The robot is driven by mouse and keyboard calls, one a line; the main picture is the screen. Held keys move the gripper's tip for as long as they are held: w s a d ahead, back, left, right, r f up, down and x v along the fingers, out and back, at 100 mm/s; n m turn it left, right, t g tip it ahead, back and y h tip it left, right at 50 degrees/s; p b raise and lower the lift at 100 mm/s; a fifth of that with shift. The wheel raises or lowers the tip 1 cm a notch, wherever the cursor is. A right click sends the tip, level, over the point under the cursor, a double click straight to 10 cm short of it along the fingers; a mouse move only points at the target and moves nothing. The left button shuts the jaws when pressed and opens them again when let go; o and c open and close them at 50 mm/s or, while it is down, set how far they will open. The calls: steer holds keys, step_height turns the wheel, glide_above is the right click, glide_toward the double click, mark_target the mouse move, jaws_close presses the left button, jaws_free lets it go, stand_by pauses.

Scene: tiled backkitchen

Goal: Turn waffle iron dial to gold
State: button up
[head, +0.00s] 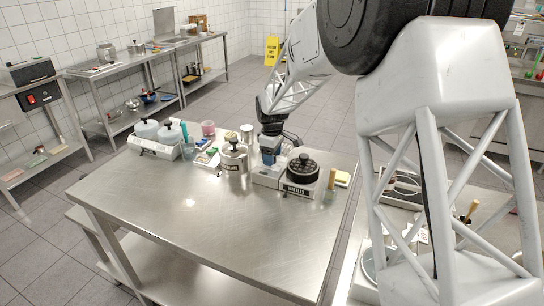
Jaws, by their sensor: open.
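The waffle iron (300,190) stands near the right end of the steel table, with a pale base, a dark "WAFFLES" label and a round black ridged plate (303,167) on top.
A labelled metal pot (234,158) stands close left of my gripper. A pale appliance with two round lids (153,148), a pink cup (208,128) and small items stand farther left. The table's front (210,220) is clear.

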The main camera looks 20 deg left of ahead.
steer(key=shift+f, duration=0.15)
steer(key=c, duration=0.9)
steer(key=shift+m, duration=0.5)
steer(key=m, duration=0.3)
steer(key=shift+m, duration=0.4)
steer(key=m, duration=1.3)
